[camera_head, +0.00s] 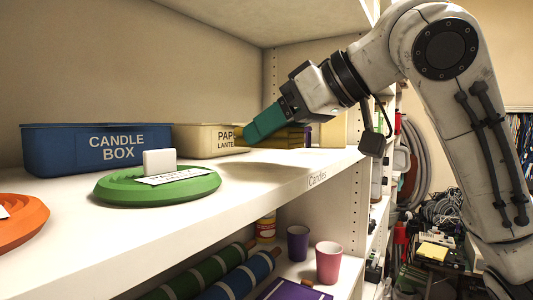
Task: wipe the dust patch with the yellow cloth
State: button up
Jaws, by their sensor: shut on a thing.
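My gripper (247,137) has teal fingers and reaches over the upper shelf from the right, pointing down and left. Its tips are in front of the right end of the cream paper lantern box (190,141). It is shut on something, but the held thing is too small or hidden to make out. A flat yellow square (432,251) lies on a dark surface at the lower right, and I cannot tell whether it is the cloth. I cannot make out a dust patch on the white shelf (262,184).
A blue candle box (95,148) and a green disc (157,188) with a label stand on the upper shelf, with an orange disc (18,222) at the left edge. Yellow boxes (283,138) are behind my gripper. Rolls (240,278) and cups (328,262) fill the lower shelf.

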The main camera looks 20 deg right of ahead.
jog(key=shift+r, duration=1.6)
